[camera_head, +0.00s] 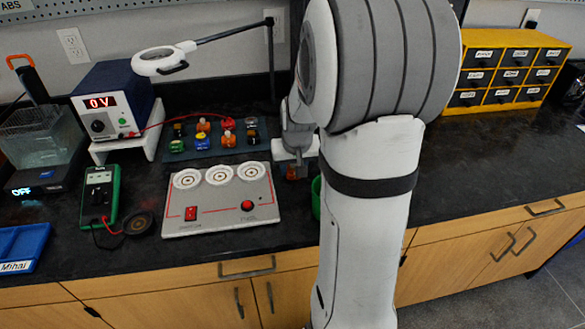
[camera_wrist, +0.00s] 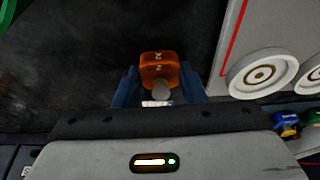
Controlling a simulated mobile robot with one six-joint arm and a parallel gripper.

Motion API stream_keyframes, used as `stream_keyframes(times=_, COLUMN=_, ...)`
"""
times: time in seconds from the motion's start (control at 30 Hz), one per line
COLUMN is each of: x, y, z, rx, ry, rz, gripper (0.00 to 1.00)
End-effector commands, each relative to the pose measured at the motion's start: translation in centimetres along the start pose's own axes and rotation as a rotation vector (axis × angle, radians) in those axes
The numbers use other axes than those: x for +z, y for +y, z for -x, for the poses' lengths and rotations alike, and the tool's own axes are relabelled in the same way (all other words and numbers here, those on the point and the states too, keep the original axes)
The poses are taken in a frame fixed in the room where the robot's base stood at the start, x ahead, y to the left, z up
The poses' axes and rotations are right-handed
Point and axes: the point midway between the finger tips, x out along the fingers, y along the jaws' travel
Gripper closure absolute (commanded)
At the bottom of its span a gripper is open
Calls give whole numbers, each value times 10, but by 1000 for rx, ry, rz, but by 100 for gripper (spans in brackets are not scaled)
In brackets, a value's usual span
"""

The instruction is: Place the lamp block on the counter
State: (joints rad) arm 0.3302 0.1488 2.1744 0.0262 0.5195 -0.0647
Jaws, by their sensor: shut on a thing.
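My gripper (camera_wrist: 160,90) has its two blue fingers shut on an orange block (camera_wrist: 160,70) with small dark markings and a grey round part. I take it for the lamp block, but its label is too small to read. In the head view my gripper (camera_head: 296,165) is right of the grey circuit board, and the block (camera_head: 295,173) shows as a small reddish patch, partly hidden by my arm. The black counter (camera_head: 460,160) lies beneath. I cannot tell whether the block touches it.
The grey board (camera_head: 222,220) with three round sockets is just left of my gripper. A green container (camera_head: 316,197) stands close by, mostly behind my arm. Several coloured blocks sit on a dark mat (camera_head: 180,155). A yellow drawer cabinet (camera_head: 552,58) stands right; the counter before it is clear.

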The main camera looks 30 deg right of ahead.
Motion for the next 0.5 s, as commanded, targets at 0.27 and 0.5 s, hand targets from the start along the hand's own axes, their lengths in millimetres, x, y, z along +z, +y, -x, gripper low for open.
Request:
stream_keyframes(times=0.27, x=0, y=0, z=-2, rx=0, ry=1, rz=1, gripper=85)
stream_keyframes(times=0.5, x=0, y=-1, z=-1, rx=-1, ry=1, rz=1, gripper=46)
